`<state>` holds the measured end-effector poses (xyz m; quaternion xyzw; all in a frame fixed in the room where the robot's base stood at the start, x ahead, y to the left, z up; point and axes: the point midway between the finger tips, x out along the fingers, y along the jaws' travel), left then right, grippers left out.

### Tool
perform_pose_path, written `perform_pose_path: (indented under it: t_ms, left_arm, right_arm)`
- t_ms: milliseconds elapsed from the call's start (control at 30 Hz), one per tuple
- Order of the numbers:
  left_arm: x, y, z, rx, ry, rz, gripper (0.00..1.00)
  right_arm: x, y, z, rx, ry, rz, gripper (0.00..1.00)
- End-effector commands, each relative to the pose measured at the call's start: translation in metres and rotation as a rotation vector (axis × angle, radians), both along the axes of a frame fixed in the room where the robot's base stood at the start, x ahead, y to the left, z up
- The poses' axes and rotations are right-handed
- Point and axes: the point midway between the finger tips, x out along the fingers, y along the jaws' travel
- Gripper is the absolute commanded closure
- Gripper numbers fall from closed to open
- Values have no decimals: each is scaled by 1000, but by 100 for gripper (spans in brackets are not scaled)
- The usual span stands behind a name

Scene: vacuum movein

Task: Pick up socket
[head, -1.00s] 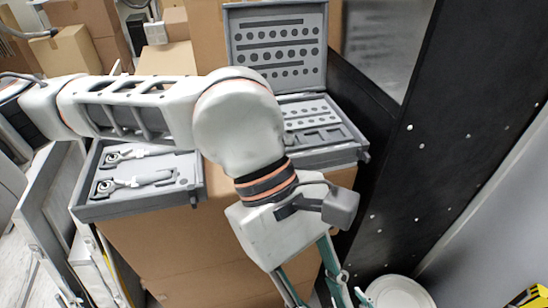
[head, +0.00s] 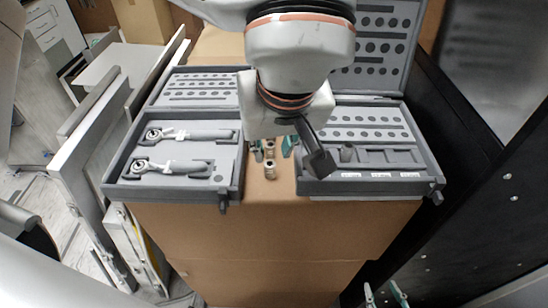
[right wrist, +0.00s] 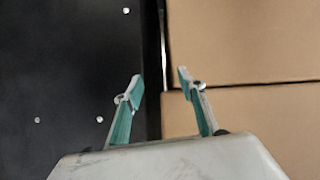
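Small metallic sockets stand on the cardboard box top between the two tool cases; the nearest socket (head: 271,172) is in clear view in the head view, with another socket (head: 269,150) just behind it. My left gripper (head: 272,149) points down there, its teal fingers apart on either side of the farther socket. Whether a finger touches it cannot be seen; the wrist hides part of the area. My right gripper (right wrist: 160,75) is open and empty in the right wrist view. Its fingertips (head: 385,293) show low at the right of the head view.
The left case (head: 180,191) holds two ratchets in grey foam. The right case (head: 366,187) has foam holes and slots, and its raised lid stands behind. The supporting cardboard box (head: 260,245) ends at a front edge. A black panel (head: 480,190) rises on the right.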

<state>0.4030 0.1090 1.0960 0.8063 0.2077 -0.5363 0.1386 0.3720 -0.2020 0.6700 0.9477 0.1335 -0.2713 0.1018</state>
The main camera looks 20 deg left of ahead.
Motion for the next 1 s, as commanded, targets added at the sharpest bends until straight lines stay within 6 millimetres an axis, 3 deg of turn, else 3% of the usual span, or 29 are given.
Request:
perform_pose_path:
  t_ms: [200,600,867,900,1000]
  left_arm:
    - [7,4,-22,0,5,0,76]
    - [25,13,-66,-1,4,-1,76]
    - [26,14,-69,-1,3,0,76]
    - [26,14,-69,-1,3,0,78]
    - [26,14,-69,-1,3,0,100]
  right_arm:
    - [-15,0,-11,-1,30,0,60]
    - [-11,0,-3,-1,22,1,60]
    - [-8,1,1,1,14,1,60]
    - [-8,1,1,1,14,1,60]
    - [-8,1,1,1,14,1,60]
